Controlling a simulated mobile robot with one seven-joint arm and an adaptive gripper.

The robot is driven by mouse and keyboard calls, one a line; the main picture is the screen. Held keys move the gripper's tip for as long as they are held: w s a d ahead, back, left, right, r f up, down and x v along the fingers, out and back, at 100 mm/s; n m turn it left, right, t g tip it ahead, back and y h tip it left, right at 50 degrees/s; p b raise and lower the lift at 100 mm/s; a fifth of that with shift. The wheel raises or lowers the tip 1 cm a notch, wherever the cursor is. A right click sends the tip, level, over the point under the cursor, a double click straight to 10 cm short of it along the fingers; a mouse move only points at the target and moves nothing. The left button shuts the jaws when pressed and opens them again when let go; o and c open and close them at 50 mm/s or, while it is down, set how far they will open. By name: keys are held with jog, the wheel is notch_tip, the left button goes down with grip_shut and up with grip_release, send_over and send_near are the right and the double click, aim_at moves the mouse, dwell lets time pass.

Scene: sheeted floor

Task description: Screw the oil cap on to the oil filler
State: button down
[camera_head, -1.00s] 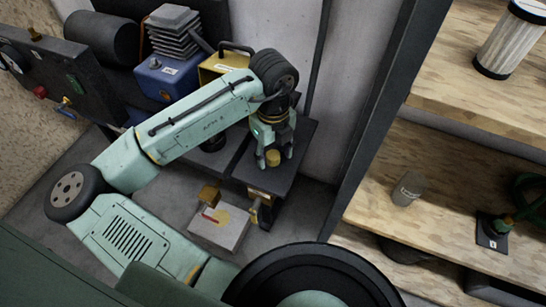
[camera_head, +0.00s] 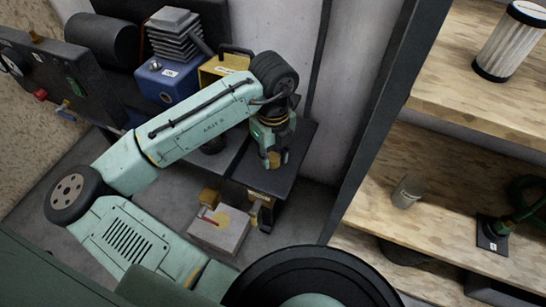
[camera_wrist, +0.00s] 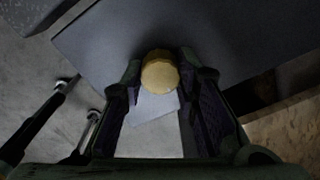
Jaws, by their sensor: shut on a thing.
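The oil cap, a round yellow cap (camera_wrist: 160,72), sits between the fingertips of my gripper (camera_wrist: 159,76) in the wrist view. The fingers are shut on it from both sides. In the head view my gripper (camera_head: 273,155) points down with the yellow cap at its tip, over the dark bench top (camera_head: 300,150). The height of the cap above the bench is hard to tell. I cannot pick out the oil filler for sure; whatever lies directly under the cap is hidden.
A blue machine (camera_head: 168,82) with a finned grey top and a yellow handled case (camera_head: 222,66) stand behind my arm. A pale box (camera_head: 220,230) with yellow parts is below the bench.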

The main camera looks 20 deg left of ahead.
aim_at(273, 157)
jog(key=shift+r, duration=0.1)
jog(key=shift+r+p, duration=3.65)
jog(key=shift+r, duration=0.6)
jog(key=shift+f, duration=0.1)
jog(key=c, duration=1.8)
grip_release()
grip_shut()
